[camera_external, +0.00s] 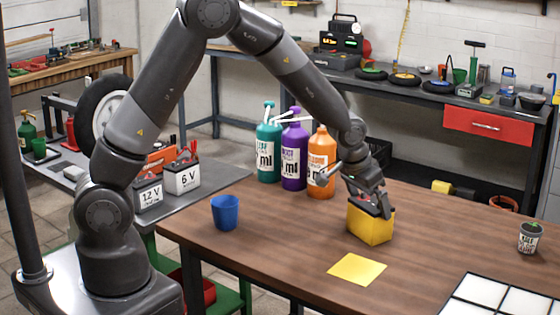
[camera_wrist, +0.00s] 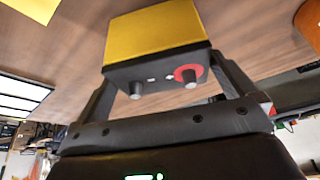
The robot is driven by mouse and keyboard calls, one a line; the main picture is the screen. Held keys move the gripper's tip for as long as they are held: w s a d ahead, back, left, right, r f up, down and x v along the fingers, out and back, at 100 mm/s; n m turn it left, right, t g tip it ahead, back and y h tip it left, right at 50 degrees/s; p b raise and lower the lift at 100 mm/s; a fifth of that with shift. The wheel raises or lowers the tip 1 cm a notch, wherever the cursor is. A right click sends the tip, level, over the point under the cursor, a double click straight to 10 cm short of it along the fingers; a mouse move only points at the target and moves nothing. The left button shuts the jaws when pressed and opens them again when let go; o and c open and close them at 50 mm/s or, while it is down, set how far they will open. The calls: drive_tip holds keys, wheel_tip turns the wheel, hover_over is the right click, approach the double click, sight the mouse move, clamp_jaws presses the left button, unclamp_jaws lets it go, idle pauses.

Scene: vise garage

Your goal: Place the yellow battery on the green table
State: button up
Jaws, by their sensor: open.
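The yellow battery (camera_external: 370,225) stands upright on the brown wooden table. In the wrist view, the battery (camera_wrist: 158,32) shows its yellow side and dark top with two terminals, one ringed in red. My gripper (camera_external: 372,203) is at the battery's top. Its fingers (camera_wrist: 165,72) are open, one on each side of the battery; whether they touch it is unclear. A table with a grey top (camera_external: 215,181) and green legs (camera_external: 243,291) stands at the left, partly hidden by my arm. It bears a 12 V battery (camera_external: 149,195) and a 6 V battery (camera_external: 183,178).
The wooden table (camera_external: 300,225) holds a blue cup (camera_external: 225,213), a yellow sheet (camera_external: 357,269), a white-panelled tray (camera_external: 500,298) and a small pot (camera_external: 530,238). Teal (camera_external: 268,155), purple (camera_external: 293,160) and orange (camera_external: 321,170) bottles stand at its back.

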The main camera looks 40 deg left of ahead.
drive_tip(key=v, duration=0.8)
drive_tip(key=s+a+r+n, duration=0.1)
drive_tip(key=s+a+r, duration=0.4)
drive_tip(key=a, duration=0.4)
drive_tip(key=s+a+r+n, duration=0.1)
drive_tip(key=s+a+r, duration=0.3)
drive_tip(key=a+r, duration=0.45)
drive_tip(key=s+a+r+n+t+y, duration=0.1)
drive_tip(key=s+a+n, duration=0.1)
drive_tip(key=s+a, duration=1)
drive_tip(key=s, duration=0.3)
drive_tip(key=shift+s+r+y, duration=0.2)
drive_tip(key=shift+y, duration=0.2)
